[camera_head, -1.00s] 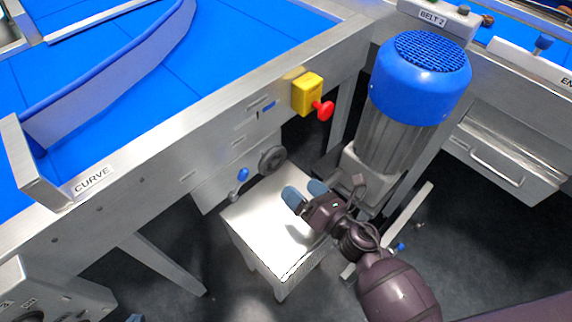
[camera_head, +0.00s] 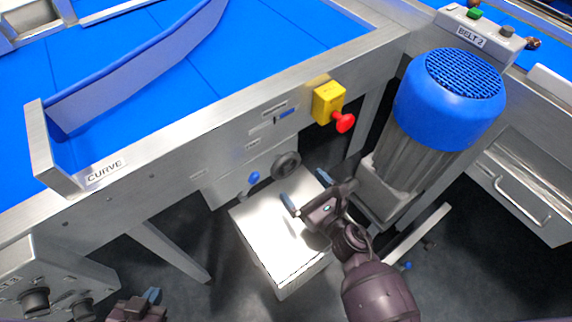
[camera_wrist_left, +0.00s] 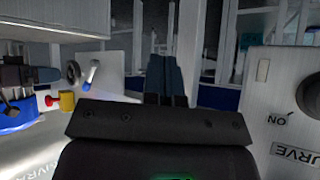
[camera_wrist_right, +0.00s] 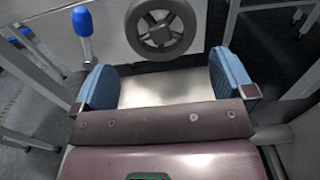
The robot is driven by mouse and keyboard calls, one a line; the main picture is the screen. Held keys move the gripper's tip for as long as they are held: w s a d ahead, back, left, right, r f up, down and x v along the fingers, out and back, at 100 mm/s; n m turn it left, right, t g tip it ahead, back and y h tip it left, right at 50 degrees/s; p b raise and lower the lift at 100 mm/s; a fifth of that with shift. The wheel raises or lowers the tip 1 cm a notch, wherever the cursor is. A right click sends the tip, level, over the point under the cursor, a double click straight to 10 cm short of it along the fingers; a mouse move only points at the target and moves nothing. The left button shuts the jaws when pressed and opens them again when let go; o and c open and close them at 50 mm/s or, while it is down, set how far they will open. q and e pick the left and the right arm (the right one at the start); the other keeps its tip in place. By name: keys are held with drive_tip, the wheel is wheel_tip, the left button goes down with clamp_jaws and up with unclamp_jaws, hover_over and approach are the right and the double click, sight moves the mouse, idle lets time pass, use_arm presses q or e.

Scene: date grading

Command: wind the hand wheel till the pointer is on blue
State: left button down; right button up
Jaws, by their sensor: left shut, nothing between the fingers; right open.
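The hand wheel (camera_head: 286,165) is a dark grey spoked disc on the steel panel under the curve conveyor. It also shows in the right wrist view (camera_wrist_right: 160,32), ahead of the fingers. My right gripper (camera_head: 305,190) is open and empty, just below and right of the wheel in the head view. Its blue fingers (camera_wrist_right: 163,80) are apart and do not visibly touch the wheel. A slotted scale (camera_head: 272,118) with a blue patch sits above the wheel; the pointer is too small to make out. My left gripper (camera_head: 150,297) is shut and empty at bottom left, away from the wheel.
A blue-knobbed lever (camera_head: 253,178) sits close left of the wheel. A yellow box with a red button (camera_head: 329,103) is above right. A blue-topped motor (camera_head: 448,90) stands right of my right gripper. A white stool (camera_head: 265,240) is below it. A control box (camera_head: 45,275) stands near my left gripper.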

sight(288, 170)
drive_tip(key=x, duration=0.7)
drive_tip(key=shift+w+a, duration=0.2)
drive_tip(key=shift+w, duration=0.05)
drive_tip(key=shift+c, duration=0.3)
drive_tip(key=c, duration=0.5)
